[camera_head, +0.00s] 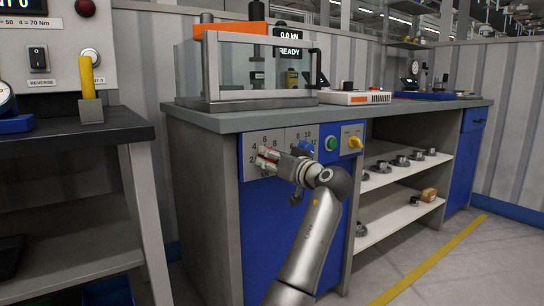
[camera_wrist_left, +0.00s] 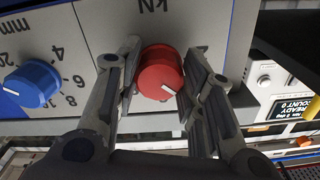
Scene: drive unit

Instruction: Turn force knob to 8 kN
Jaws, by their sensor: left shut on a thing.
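The red force knob (camera_wrist_left: 160,72) sits on a light grey panel (camera_wrist_left: 205,25) marked kN, upside down in the left wrist view. Its white pointer mark points to the lower right there. The dial numbers around it are hidden by my fingers. My left gripper (camera_wrist_left: 160,82) has its fingers on either side of the knob, shut on it. In the head view my left gripper (camera_head: 268,158) is at the panel's left dial, where 2, 4 and 6 are readable. A display (camera_head: 290,42) above reads 0.0 kN and READY. My right gripper is out of view.
A blue knob (camera_wrist_left: 32,84) on a mm dial is beside the red one. A green button (camera_head: 331,143) and a yellow knob (camera_head: 355,142) are farther right. The grey worktop (camera_head: 255,118) overhangs the panel. Open shelves (camera_head: 400,218) hold several metal parts.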

